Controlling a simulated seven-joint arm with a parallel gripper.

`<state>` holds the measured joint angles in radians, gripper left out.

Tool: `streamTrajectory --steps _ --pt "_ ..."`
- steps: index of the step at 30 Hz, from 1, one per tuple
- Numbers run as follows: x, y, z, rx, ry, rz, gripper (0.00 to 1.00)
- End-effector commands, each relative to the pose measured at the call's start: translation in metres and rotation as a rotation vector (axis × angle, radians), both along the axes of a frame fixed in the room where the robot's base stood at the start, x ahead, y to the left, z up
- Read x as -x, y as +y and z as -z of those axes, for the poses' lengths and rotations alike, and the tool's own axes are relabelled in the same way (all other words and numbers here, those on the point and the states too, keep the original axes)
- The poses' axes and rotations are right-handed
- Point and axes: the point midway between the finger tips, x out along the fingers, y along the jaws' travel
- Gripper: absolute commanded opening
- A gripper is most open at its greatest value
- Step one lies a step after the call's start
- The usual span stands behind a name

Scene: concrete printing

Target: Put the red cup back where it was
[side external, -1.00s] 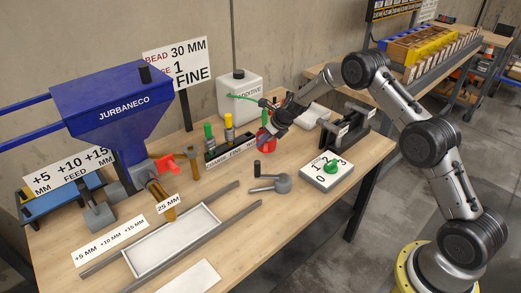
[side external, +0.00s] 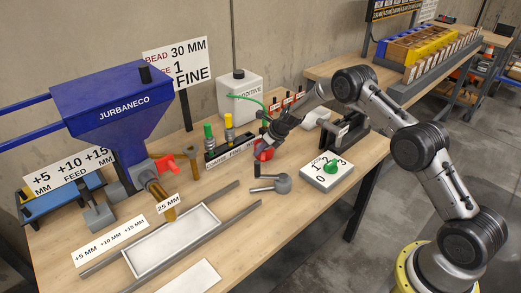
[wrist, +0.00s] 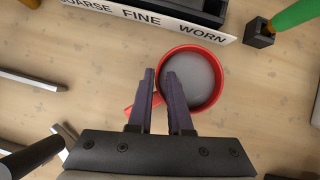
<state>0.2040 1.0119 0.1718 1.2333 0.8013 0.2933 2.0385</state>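The red cup (wrist: 221,82) is upright in the wrist view, with grey contents and its handle pointing to the lower left. In the side view the red cup (side external: 265,152) is near the middle of the table, partly hidden by my gripper (side external: 259,143).
A black box labelled coarse, fine, worn (side external: 228,155) stands just behind-left of the cup. A grey crank (side external: 282,184) lies close in front, and a dial plate (side external: 327,171) sits to the right. The white additive jug (side external: 238,97) is behind. Rails and a tray (side external: 172,240) occupy the front left.

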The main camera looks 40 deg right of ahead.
Motion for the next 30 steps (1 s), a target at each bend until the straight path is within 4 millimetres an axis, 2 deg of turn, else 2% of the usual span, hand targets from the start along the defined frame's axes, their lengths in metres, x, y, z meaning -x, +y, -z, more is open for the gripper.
streamTrajectory --steps 1,3,11,15,20,30 --pt "0.0 0.0 0.0 0.0 0.0 0.0 0.28" --pt "0.0 0.0 0.0 0.0 0.0 0.0 0.37" --pt "0.0 0.0 0.0 0.0 0.0 0.0 0.37" --pt "0.002 -0.001 -0.007 -0.001 0.0 0.001 0.37" --pt "0.013 -0.003 -0.026 0.0 -0.001 0.001 0.37" --pt "0.048 -0.01 -0.082 0.0 -0.001 0.001 0.37"
